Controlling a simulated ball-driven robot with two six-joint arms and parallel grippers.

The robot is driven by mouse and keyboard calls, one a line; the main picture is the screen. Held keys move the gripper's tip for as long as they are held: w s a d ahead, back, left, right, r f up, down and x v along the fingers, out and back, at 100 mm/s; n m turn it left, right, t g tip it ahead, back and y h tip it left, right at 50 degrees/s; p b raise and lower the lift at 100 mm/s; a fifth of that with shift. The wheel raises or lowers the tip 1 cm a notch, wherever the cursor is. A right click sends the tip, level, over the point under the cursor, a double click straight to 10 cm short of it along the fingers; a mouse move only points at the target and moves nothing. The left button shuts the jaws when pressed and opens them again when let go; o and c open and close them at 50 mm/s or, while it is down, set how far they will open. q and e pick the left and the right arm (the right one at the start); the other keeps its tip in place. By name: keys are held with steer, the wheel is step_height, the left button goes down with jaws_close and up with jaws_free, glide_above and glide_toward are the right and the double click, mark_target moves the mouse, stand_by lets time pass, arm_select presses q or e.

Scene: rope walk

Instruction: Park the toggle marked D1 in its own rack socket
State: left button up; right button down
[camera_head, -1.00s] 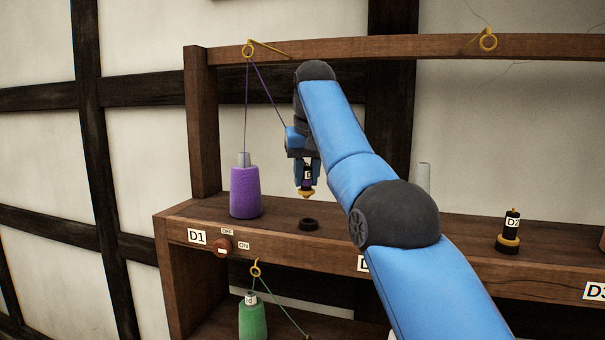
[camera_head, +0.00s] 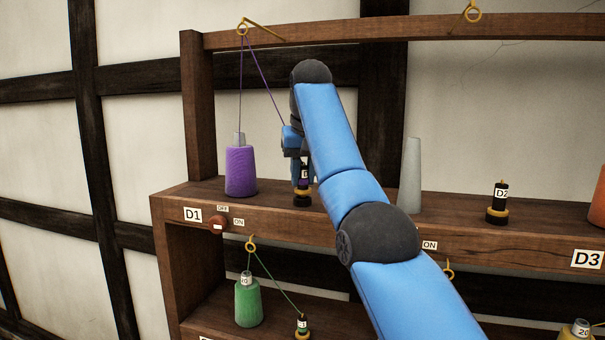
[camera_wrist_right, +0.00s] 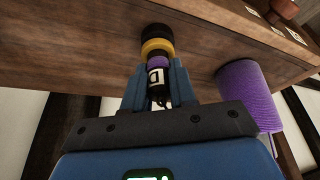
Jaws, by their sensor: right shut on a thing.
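The D1 toggle (camera_head: 304,174) is a small black piece with a purple band, a white label and a yellow collar. It also shows in the right wrist view (camera_wrist_right: 158,63). My right gripper (camera_head: 300,178) is shut on it, a finger on either side in the wrist view. The toggle points down at the black ring socket (camera_head: 302,202) on the upper shelf behind the D1 plate (camera_head: 192,214). In the wrist view its yellow collar (camera_wrist_right: 157,47) lies right against the socket (camera_wrist_right: 155,31); I cannot tell whether it is fully seated. My left gripper is not in view.
A purple spool (camera_head: 240,172) stands left of the toggle; its thread runs up through a yellow eyelet (camera_head: 242,29) and down to my gripper. A red knob (camera_head: 217,223) sits on the shelf front. A grey cone (camera_head: 411,178) and the D2 toggle (camera_head: 498,200) stand to the right.

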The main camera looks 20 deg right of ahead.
steer(key=shift+w+f, duration=0.2)
steer(key=shift+w, duration=0.25)
steer(key=shift+s, duration=0.15)
steer(key=shift+s+r, duration=0.1)
steer(key=shift+s, duration=0.05)
steer(key=shift+s+b, duration=0.1)
steer(key=shift+b, duration=0.2)
stand_by(0.4)
steer(key=shift+w+p, duration=0.25)
steer(key=shift+p, duration=0.15)
steer(key=shift+f+b, duration=0.5)
stand_by(0.6)
